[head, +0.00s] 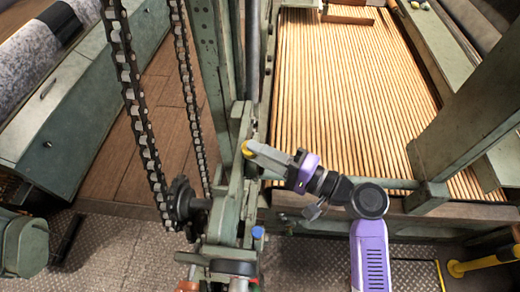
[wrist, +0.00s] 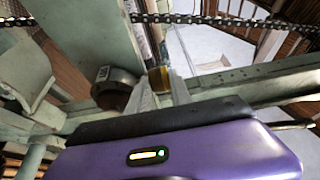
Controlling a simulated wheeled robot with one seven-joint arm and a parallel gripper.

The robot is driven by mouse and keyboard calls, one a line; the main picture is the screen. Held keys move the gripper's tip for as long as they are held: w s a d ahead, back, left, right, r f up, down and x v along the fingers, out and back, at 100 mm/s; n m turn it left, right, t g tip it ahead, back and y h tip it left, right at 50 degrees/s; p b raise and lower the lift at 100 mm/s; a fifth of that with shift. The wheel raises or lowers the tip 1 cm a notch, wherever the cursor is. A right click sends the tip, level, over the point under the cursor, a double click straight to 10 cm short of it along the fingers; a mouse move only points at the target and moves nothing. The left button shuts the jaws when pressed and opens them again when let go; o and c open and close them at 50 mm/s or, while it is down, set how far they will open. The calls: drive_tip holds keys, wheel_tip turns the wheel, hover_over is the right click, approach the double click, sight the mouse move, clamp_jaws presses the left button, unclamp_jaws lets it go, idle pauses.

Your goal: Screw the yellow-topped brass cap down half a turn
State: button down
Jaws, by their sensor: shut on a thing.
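The yellow-topped brass cap (head: 246,148) is on the green machine frame near the middle of the head view. My gripper (head: 256,151) reaches it from the right, with its pale fingers shut on the cap. In the wrist view the cap (wrist: 159,78) shows as a yellow and brass piece between the two fingertips (wrist: 162,88). The fingers hide part of its side. I cannot see its thread or how far down it sits.
A blue-topped cap (head: 258,232) sits lower on the frame. A chain (head: 134,90) and sprocket (head: 182,203) are left of the cap. A slatted wooden apron (head: 350,70) lies behind my arm. A green post (head: 465,120) stands at the right.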

drive_tip(key=m+t+h, duration=0.1)
drive_tip(key=t, duration=0.1)
drive_tip(key=m+t+h, duration=0.2)
drive_tip(key=s+m+t+h, duration=0.1)
drive_tip(key=m+t, duration=0.1)
drive_tip(key=shift+a+h, duration=0.25)
drive_tip(key=shift+h, duration=0.15)
drive_tip(key=shift+t+h, duration=0.3)
drive_tip(key=c, duration=1.4)
unclamp_jaws()
drive_tip(key=shift+c, duration=0.2)
drive_tip(key=shift+f, duration=0.1)
drive_tip(key=b+v, duration=0.2)
drive_tip(key=v, duration=0.5)
drive_tip(key=shift+s+d+b, duration=0.25)
drive_tip(key=shift+s+b, duration=0.05)
drive_tip(key=shift+b, duration=0.05)
